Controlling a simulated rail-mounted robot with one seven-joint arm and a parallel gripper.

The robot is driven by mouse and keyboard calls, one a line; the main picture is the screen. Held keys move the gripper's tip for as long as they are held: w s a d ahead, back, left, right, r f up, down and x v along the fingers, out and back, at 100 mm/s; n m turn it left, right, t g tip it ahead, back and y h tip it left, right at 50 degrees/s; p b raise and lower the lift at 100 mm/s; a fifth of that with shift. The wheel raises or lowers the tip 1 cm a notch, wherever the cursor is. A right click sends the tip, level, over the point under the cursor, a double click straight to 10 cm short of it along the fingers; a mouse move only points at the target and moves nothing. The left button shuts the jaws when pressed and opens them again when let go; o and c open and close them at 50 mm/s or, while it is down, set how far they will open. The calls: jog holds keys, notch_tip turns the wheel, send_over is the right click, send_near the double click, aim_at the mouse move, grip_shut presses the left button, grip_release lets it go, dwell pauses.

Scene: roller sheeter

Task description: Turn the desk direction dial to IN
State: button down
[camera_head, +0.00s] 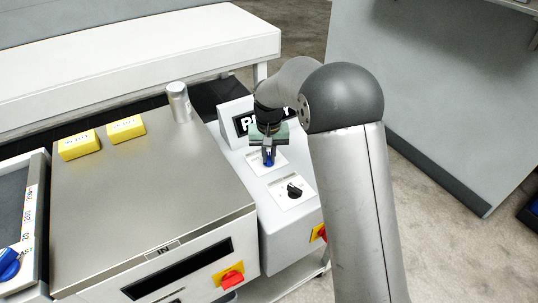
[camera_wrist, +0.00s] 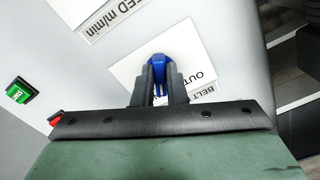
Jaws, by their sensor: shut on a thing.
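A blue dial knob (camera_head: 269,161) sits on a white label plate on the sloped grey control desk (camera_head: 245,165). In the wrist view the blue knob (camera_wrist: 161,66) stands between the two dark fingers of my gripper (camera_wrist: 160,80), which is shut on it. The plate (camera_wrist: 130,67) shows "OUT" and part of "BELT" near the fingers; the rest of its lettering is hidden. My gripper (camera_head: 268,147) comes down on the knob from above in the head view. I cannot read which mark the knob points to.
A black dial (camera_head: 294,190) sits just in front of the blue one. A steel-topped cabinet (camera_head: 140,190) with yellow blocks (camera_head: 126,129) and a metal cylinder (camera_head: 179,102) stands to the left. A red switch (camera_head: 232,280) is on its front. A green button (camera_wrist: 21,91) shows in the wrist view.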

aim_at(269, 157)
jog(key=shift+r+m, duration=0.1)
jog(key=shift+m, duration=0.3)
jog(key=c, duration=1.5)
grip_release()
jog(key=shift+o, duration=0.2)
notch_tip(269, 157, up, 17)
jog(key=shift+r, duration=0.2)
